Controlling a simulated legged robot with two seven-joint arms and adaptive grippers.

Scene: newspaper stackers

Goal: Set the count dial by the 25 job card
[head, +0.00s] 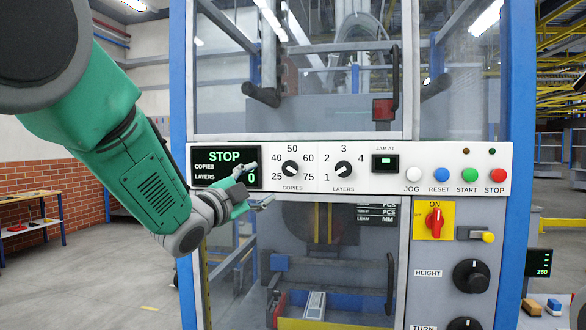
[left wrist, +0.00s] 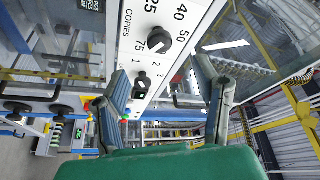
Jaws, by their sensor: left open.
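The count dial (head: 291,169), marked COPIES, is a black knob on the white control panel, with numbers 25, 40, 50, 60 and 75 around it. Its white mark seems to point to the lower right, but is too small to read surely. My left gripper (head: 258,186) is open and empty, just left of the dial, in front of the black display (head: 225,167). In the left wrist view the dial (left wrist: 158,41) shows beyond and between the spread fingertips (left wrist: 162,70), apart from them. I see no job card. My right gripper is not in view.
The LAYERS dial (head: 343,169) sits right of the COPIES dial. Farther right are the JOG, RESET, START and STOP buttons (head: 498,175) and a red switch (head: 435,222). A black door handle (head: 391,284) stands out below the panel.

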